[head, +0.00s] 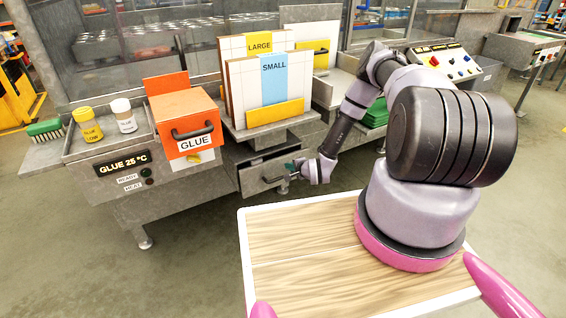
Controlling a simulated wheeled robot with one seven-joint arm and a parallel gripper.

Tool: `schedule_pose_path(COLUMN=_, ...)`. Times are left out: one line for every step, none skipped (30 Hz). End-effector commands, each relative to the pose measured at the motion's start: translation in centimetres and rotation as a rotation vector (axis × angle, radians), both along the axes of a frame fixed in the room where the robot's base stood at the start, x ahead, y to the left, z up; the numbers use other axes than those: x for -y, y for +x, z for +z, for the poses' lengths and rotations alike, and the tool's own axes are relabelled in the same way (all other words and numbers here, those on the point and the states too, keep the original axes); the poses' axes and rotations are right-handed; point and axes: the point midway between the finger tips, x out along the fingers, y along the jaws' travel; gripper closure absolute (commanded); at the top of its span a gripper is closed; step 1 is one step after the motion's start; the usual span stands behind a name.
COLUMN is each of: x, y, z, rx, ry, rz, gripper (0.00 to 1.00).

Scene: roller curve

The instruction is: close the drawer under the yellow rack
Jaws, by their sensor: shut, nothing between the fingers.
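The yellow rack (275,112) stands on the bench and holds upright boards labelled LARGE and SMALL. Below it is a grey metal drawer (255,180) with a dark handle (272,180). The drawer front sits forward of the bench, so it looks at least partly open. My gripper (294,173) is at the right end of the drawer front, close to the handle. Its fingers are small in this view and look shut, with nothing seen between them. I cannot tell whether it touches the drawer. My wrist hides part of the drawer's right side.
Left of the rack is the orange glue box (183,118), with a yellow glue jar (88,124), a white jar (123,115) and a green brush (45,128). A control panel (440,62) stands at the right. The floor (190,260) before the bench is clear.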

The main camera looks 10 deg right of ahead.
Motion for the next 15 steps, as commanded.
schedule_pose_path(x=-0.4, y=0.9, z=-0.6, rx=0.003, ry=-0.001, rz=0.002, gripper=1.0)
schedule_pose_path(x=-0.5, y=1.4, z=-0.9, rx=0.002, ry=-0.003, rz=0.003, gripper=1.0)
schedule_pose_path(x=-0.8, y=2.1, z=-0.9, rx=0.004, ry=-0.004, rz=0.004, gripper=1.0)
schedule_pose_path(x=-0.9, y=2.6, z=-0.8, rx=0.004, ry=-0.003, rz=0.003, gripper=1.0)
schedule_pose_path(x=-1.1, y=3.0, z=-0.8, rx=0.003, ry=-0.002, rz=0.004, gripper=1.0)
schedule_pose_path(x=-1.2, y=3.5, z=-0.8, rx=0.004, ry=-0.003, rz=0.003, gripper=1.0)
schedule_pose_path(x=-1.3, y=3.8, z=-0.8, rx=0.003, ry=-0.002, rz=0.003, gripper=1.0)
schedule_pose_path(x=-1.4, y=4.1, z=-0.8, rx=0.002, ry=-0.002, rz=0.002, gripper=1.0)
schedule_pose_path(x=-1.5, y=4.5, z=-0.8, rx=0.002, ry=-0.002, rz=0.002, gripper=1.0)
schedule_pose_path(x=-1.5, y=4.7, z=-0.8, rx=0.002, ry=-0.002, rz=0.002, gripper=1.0)
schedule_pose_path(x=-1.6, y=4.8, z=-0.8, rx=0.001, ry=-0.001, rz=0.002, gripper=1.0)
schedule_pose_path(x=-1.6, y=5.0, z=-0.8, rx=0.001, ry=-0.001, rz=0.002, gripper=1.0)
schedule_pose_path(x=-1.6, y=5.1, z=-0.8, rx=0.001, ry=-0.001, rz=0.001, gripper=1.0)
schedule_pose_path(x=-1.6, y=5.1, z=-0.8, rx=0.001, ry=-0.002, rz=0.001, gripper=1.0)
schedule_pose_path(x=-1.6, y=5.2, z=-0.8, rx=0.001, ry=-0.002, rz=0.001, gripper=1.0)
